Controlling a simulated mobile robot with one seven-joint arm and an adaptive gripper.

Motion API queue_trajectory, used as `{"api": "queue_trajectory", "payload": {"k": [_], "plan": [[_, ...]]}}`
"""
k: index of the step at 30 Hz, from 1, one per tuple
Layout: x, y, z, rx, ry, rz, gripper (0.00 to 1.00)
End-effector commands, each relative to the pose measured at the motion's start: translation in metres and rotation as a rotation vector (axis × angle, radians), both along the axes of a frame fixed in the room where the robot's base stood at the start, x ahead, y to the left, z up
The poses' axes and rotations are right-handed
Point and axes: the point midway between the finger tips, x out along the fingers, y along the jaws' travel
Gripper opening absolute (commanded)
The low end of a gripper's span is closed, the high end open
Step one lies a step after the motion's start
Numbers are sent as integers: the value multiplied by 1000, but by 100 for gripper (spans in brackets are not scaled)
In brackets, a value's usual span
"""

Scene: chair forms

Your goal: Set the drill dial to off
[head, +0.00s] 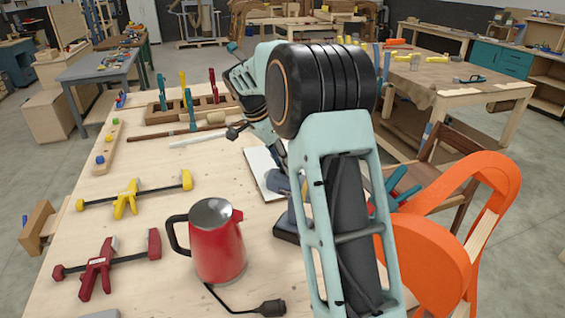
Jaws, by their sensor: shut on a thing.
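A blue-grey drill (293,218) with a dark base stands upright on the wooden workbench, right of the red kettle. My own forearm covers much of it, and its dial is hidden. My arm rises from the bottom, bends at the black elbow joint and reaches down behind it. Only a dark part of my gripper (281,154) shows beside the forearm, close above the drill. It is shut, apparently on the drill; the fingertips and the exact contact are hidden.
The red kettle (216,243) and a black plug (268,308) stand near the drill. A yellow clamp (125,200) and a red clamp (100,267) lie to the left. A tool rack (195,107) is farther back. An orange chair (430,262) stands right of the bench.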

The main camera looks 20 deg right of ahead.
Motion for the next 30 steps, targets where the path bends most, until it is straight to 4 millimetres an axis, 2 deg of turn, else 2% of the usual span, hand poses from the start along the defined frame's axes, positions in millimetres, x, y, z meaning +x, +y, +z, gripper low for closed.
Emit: {"api": "queue_trajectory", "payload": {"k": [8,21,30], "plan": [[-1,-1,-2,-2,-2,80,3],[-3,-4,-1,-1,-3,371,3],[-4,-4,0,-1,-2,500,3]]}}
